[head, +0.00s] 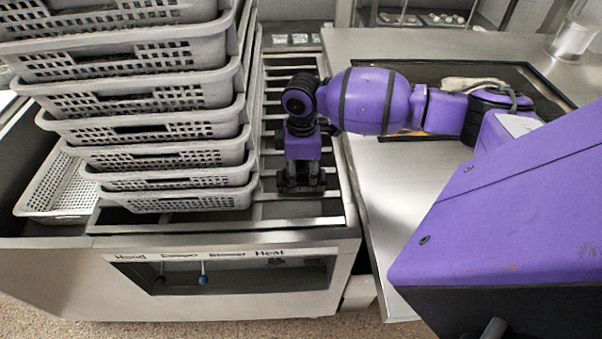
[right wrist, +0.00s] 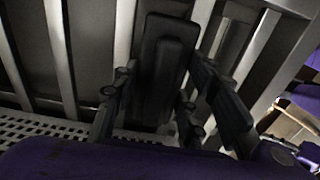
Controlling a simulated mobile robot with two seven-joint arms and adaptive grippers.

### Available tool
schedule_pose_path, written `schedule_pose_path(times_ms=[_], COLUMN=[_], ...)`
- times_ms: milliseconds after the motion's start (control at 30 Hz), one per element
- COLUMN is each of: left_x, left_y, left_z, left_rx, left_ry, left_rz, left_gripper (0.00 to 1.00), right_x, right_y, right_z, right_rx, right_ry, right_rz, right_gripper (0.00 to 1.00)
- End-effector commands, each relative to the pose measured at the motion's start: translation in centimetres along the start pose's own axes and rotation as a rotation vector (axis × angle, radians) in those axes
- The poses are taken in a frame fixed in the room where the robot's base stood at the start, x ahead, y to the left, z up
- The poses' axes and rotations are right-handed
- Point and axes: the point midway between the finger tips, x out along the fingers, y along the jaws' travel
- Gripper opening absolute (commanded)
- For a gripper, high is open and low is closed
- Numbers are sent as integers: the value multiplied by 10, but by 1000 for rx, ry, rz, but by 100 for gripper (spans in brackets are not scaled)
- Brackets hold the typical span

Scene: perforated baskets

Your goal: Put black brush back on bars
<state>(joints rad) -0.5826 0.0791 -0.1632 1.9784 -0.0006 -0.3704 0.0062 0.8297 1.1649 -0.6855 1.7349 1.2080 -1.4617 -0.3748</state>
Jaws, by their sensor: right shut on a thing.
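My right gripper (head: 301,172) points down over the metal bars (head: 320,222), just right of the basket stack. It is shut on the black brush (right wrist: 168,55), a dark oblong block that shows between the fingers in the right wrist view. In the head view the brush is a small dark shape at the fingertips, partly hidden by the gripper. It is at or just above the bars; I cannot tell whether it touches them. My left gripper is not in view.
A tall stack of grey perforated baskets (head: 165,130) stands on the bars close to the left of my gripper. Another pale basket (head: 62,190) lies lower at the left. A steel counter (head: 375,190) is at the right. Bare bars show in front of and behind the gripper.

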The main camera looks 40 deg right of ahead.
Motion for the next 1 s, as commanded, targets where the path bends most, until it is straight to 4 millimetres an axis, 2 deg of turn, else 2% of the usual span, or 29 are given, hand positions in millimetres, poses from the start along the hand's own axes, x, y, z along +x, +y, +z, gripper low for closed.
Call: schedule_pose_path(times_ms=[333, 367, 500, 833, 1000], left_x=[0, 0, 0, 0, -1], left_y=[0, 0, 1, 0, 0], left_z=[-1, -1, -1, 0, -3], left_rx=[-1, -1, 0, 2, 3], left_ry=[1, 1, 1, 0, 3], left_rz=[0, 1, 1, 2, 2], left_gripper=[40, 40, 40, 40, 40], right_x=[2, 2, 2, 0, -21], right_y=[1, 1, 1, 1, 1], right_z=[0, 0, 0, 0, -1], right_rx=[0, 0, 0, 0, -1], right_ry=[1, 1, 1, 1, 3], right_rz=[3, 3, 3, 3, 6], right_gripper=[15, 41, 58, 58, 58])
